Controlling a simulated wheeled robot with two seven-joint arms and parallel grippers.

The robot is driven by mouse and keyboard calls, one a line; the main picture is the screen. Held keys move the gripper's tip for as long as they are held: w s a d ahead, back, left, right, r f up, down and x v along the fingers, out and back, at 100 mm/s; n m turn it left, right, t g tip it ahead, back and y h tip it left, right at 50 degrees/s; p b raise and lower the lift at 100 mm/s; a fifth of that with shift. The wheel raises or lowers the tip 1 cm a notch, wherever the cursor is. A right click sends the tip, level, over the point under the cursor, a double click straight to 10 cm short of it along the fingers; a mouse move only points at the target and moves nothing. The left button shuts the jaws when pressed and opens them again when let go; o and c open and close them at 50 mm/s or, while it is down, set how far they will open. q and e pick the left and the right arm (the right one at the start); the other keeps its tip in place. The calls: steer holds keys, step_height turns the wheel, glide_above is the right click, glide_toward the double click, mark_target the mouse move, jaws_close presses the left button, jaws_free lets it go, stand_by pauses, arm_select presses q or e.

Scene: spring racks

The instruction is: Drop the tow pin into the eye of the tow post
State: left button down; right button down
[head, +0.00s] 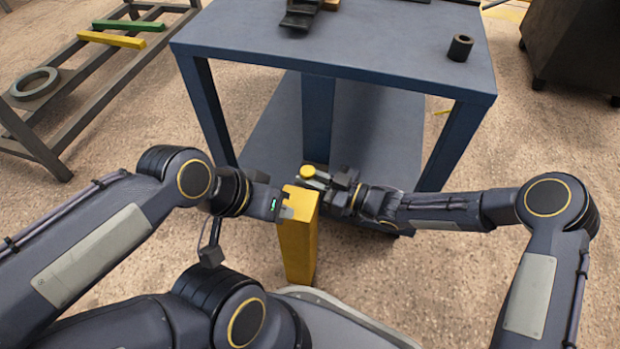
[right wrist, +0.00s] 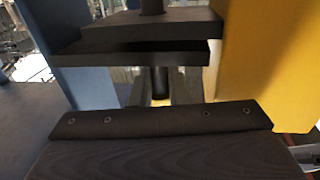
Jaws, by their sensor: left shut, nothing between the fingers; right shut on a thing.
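The yellow tow post (head: 297,245) stands upright in front of the blue table in the head view. Its side fills the right of the right wrist view (right wrist: 268,60). My right gripper (head: 320,181) is shut on the tow pin, just beyond the post's top. The pin's round yellow head (head: 307,171) shows in the head view. In the right wrist view a dark round shaft (right wrist: 160,82) shows between dark plates beside the post. The eye cannot be made out clearly, nor whether the pin is in it. My left gripper (head: 282,207) is shut and empty at the post's left side near its top.
The blue table (head: 390,45) has a dark hollow cylinder (head: 460,47) at its right and dark parts (head: 300,15) at its back. A low rack (head: 50,150) at left holds a green bar (head: 128,25), a yellow bar (head: 112,39) and a grey ring (head: 34,84). A dark cabinet (head: 575,45) stands at right.

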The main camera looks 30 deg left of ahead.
steer(key=shift+r, duration=0.5)
steer(key=shift+b, duration=0.55)
stand_by(1.4)
steer(key=shift+f, duration=1.65)
steer(key=c, duration=1.3)
jaws_free()
steer(key=shift+f, duration=0.1)
steer(key=shift+f, duration=0.1)
steer(key=shift+d, duration=0.1)
